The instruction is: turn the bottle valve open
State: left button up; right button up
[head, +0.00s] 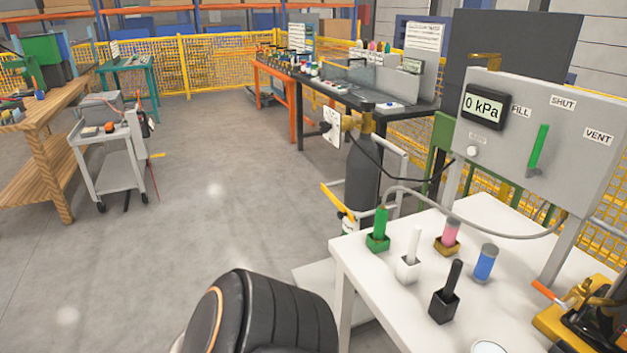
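A dark grey gas bottle (361,180) stands upright in the middle right, behind the white table. Its brass-coloured valve (366,122) is on top, with a small black round part (325,127) to its left beside a white tag (334,128). I cannot tell the valve's setting. Neither gripper shows; a dark, rounded link of my arm is at the bottom.
The white table (385,290) holds green, white, pink, blue and black upright items and a yellow device (590,325) at the right. A grey hose (470,222) runs to the panel. A grey cart (112,160) stands left; the floor between is clear.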

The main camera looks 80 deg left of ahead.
aim_at(367, 104)
jog(key=u, duration=2.2)
